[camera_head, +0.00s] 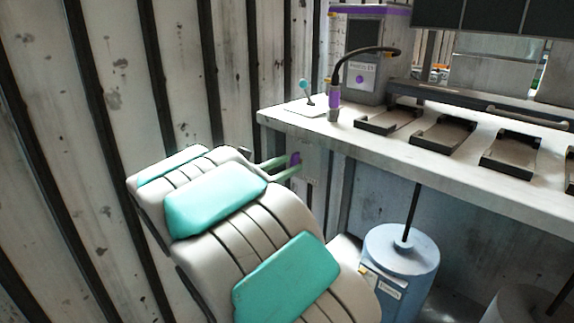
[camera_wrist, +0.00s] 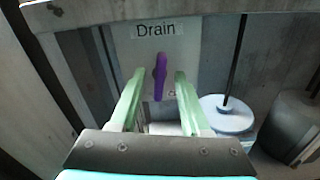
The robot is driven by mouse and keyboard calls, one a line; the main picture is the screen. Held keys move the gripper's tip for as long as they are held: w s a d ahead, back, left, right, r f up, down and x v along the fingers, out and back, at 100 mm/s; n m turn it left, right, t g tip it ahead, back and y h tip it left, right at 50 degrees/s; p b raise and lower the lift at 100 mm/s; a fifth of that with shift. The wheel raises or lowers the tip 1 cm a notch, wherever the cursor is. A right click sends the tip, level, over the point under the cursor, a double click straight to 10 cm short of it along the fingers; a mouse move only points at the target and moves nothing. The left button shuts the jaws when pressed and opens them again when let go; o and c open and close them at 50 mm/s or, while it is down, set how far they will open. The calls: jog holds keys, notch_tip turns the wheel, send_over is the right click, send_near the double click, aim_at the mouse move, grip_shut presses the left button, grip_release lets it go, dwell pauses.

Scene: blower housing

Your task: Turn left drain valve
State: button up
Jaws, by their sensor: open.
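The drain valve shows as a purple handle (camera_wrist: 160,76) standing upright in the wrist view, on a pale panel (camera_wrist: 187,52) under a "Drain" label (camera_wrist: 156,30). In the head view the purple handle (camera_head: 295,159) is small, below the left end of the bench. My gripper (camera_wrist: 158,76) is open, with one green finger on each side of the handle. A gap shows between the handle and each finger. In the head view my gripper (camera_head: 285,165) reaches the panel from the left. Whether the fingertips overlap the handle in depth is unclear.
A bench (camera_head: 450,165) with several dark trays overhangs the panel. A blue cylindrical tank (camera_head: 400,262) with a thin rod stands on the floor to the right, also in the wrist view (camera_wrist: 226,116). A corrugated wall (camera_head: 110,75) is close on the left.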

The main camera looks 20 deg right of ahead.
jog(key=shift+d, duration=0.1)
grip_shut()
dwell(0.3)
